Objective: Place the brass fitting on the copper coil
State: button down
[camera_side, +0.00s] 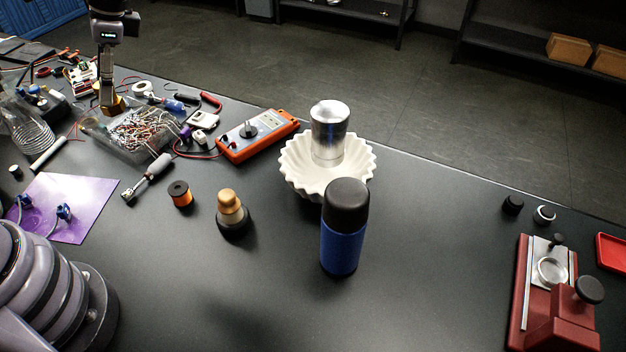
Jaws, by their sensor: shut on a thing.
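My gripper (107,92) hangs from the top left of the side view, pointing down. It is shut on the brass fitting (112,107), a small gold-coloured piece at its fingertips. The fitting is near the back left corner of a tray of wires; I cannot tell its height above the table. A coil of several stacked loops (30,128) stands at the left edge and looks pale and silvery here. A small spool with copper-orange winding (182,198) stands at the left centre. I cannot tell which of these is the copper coil. The gripper is apart from both.
The clear tray of tangled wires (118,150), loose tools and an orange multimeter (240,147) crowd the left. A tamper (230,205), white fluted bowl (345,192) with a metal cup, and blue bottle (341,245) stand centrally. A red machine (560,320) is right. The front middle is clear.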

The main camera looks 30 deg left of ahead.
jog(key=s+a+n+g+h, duration=0.1)
jog(key=s+a+n, duration=0.1)
jog(key=s+n, duration=0.15)
jog(key=s+a+n+h, duration=0.1)
jog(key=s+a+n, duration=0.1)
jog(key=s, duration=0.3)
send_over(171, 192)
jog(key=w, duration=0.1)
jog(key=shift+m, duration=0.25)
jog(key=f, duration=2)
jog(key=shift+d+f, duration=0.3)
jog(key=shift+f, duration=0.1)
jog(key=shift+w+f, duration=0.2)
jog(key=shift+f, duration=0.05)
jog(key=shift+w+f, duration=0.15)
jog(key=shift+f, duration=1.5)
jog(key=c, duration=0.9)
grip_release()
jog(key=shift+f, duration=0.1)
jog(key=shift+o, duration=0.3)
